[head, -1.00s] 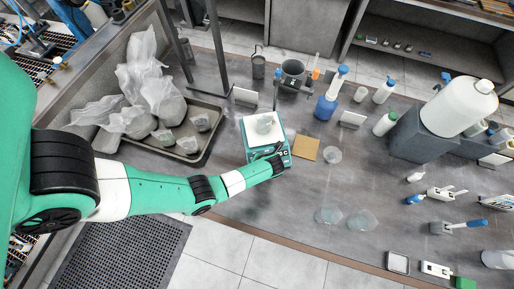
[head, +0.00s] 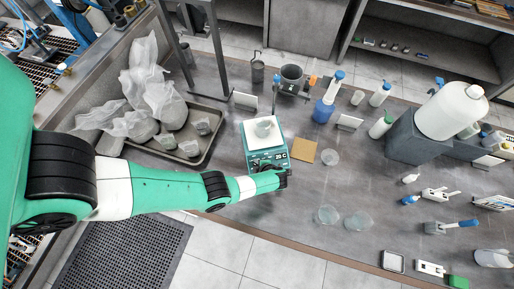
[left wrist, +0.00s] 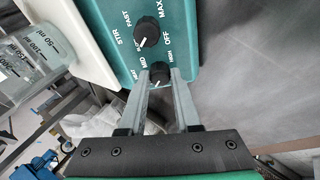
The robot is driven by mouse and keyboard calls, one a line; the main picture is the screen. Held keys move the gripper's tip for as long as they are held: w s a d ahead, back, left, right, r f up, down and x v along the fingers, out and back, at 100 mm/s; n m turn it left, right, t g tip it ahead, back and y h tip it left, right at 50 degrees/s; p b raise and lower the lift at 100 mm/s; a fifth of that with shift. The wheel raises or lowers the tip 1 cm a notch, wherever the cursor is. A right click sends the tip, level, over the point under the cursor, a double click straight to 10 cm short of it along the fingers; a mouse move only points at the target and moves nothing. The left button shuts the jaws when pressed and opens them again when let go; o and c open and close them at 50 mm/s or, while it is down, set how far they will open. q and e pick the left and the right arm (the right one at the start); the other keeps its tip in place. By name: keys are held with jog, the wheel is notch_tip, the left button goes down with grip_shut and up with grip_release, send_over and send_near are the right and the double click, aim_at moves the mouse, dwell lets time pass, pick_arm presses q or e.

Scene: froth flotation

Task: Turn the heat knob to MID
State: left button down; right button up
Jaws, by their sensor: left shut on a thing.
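The teal hotplate stirrer (head: 258,158) stands on the bench with a glass beaker (head: 264,128) on its white top. My left gripper (head: 284,178) is at the front of the stirrer. In the left wrist view, my left gripper (left wrist: 160,76) is shut on the black heat knob (left wrist: 160,72), one finger on each side. MID is printed beside this knob; I cannot clearly tell where its pointer stands. The black stir knob (left wrist: 147,31) is just above and untouched. The beaker (left wrist: 30,55) also shows there. My right gripper is out of view.
A tray (head: 200,158) with rocks and clear bags lies to the left. A tan square (head: 303,150) and glass dishes (head: 328,215) are to the right of the stirrer. Bottles and a large white container (head: 452,108) stand further right. The bench front is mostly clear.

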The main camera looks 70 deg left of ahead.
pick_arm(q)
jog(key=m, duration=0.4)
jog(key=shift+m+y+p, duration=0.35)
jog(key=shift+m+y, duration=0.05)
jog(key=m+t, duration=0.1)
jog(key=m, duration=0.3)
jog(key=shift+d+m+y+p, duration=0.1)
jog(key=shift+m+y+p, duration=0.2)
jog(key=shift+p, duration=0.1)
jog(key=m+p, duration=0.1)
jog(key=m, duration=0.3)
jog(key=shift+s+m+t, duration=0.15)
jog(key=shift+m+t, duration=0.15)
jog(key=shift+m, duration=0.1)
jog(key=m+t, duration=0.1)
jog(key=m, duration=0.4)
jog(key=shift+f+p, duration=0.1)
jog(key=shift+p, duration=0.2)
jog(key=c, duration=0.6)
grip_release()
